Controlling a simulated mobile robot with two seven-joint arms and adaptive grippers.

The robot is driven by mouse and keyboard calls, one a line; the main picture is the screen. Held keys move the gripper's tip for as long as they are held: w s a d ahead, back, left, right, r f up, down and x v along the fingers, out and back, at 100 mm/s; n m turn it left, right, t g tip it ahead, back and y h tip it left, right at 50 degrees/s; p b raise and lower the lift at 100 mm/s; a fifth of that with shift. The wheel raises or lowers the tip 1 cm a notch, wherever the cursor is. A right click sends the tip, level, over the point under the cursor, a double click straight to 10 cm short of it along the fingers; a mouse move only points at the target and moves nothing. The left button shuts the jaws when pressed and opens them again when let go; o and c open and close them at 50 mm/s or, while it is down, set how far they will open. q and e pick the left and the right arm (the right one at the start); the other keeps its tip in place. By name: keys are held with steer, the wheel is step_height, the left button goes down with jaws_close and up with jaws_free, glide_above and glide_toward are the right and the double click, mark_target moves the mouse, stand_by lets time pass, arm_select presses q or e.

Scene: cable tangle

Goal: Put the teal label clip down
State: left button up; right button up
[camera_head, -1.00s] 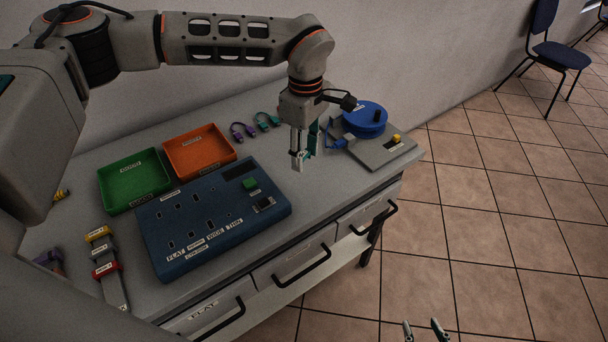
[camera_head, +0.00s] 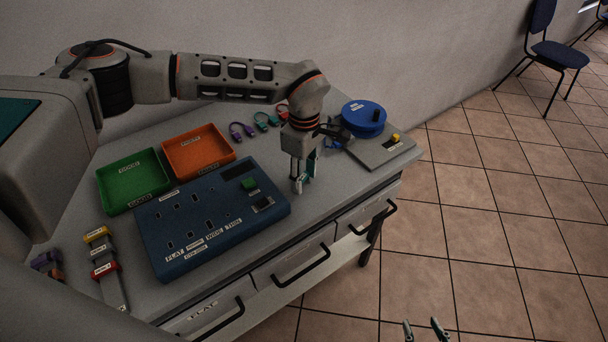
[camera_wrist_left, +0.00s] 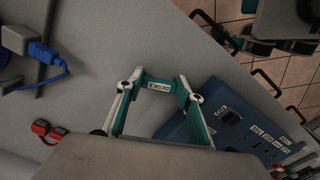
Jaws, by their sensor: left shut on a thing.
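My left gripper (camera_head: 300,184) points down low over the tabletop, just right of the blue socket panel. It is shut on the teal label clip (camera_wrist_left: 160,84), which spans the space between the fingertips in the left wrist view and bears a white label that seems to read DESK 2. In the head view only a small teal part of the clip (camera_head: 309,167) shows beside the fingers. I cannot tell whether the clip touches the table. My right gripper (camera_head: 425,330) is at the bottom edge over the floor, its two fingers apart and empty.
The blue panel (camera_head: 170,257) lies left of the gripper, with green (camera_head: 131,183) and orange (camera_head: 197,157) trays behind it. A blue spool (camera_head: 363,115) and grey plate (camera_head: 385,152) are at the right. Bare tabletop lies around the gripper; the front edge is near.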

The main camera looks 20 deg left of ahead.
mark_target(304, 179)
arm_select(q)
steer(key=o, duration=1.1)
steer(key=shift+f, duration=0.1)
step_height(304, 179, up, 12)
steer(key=shift+r, duration=0.2)
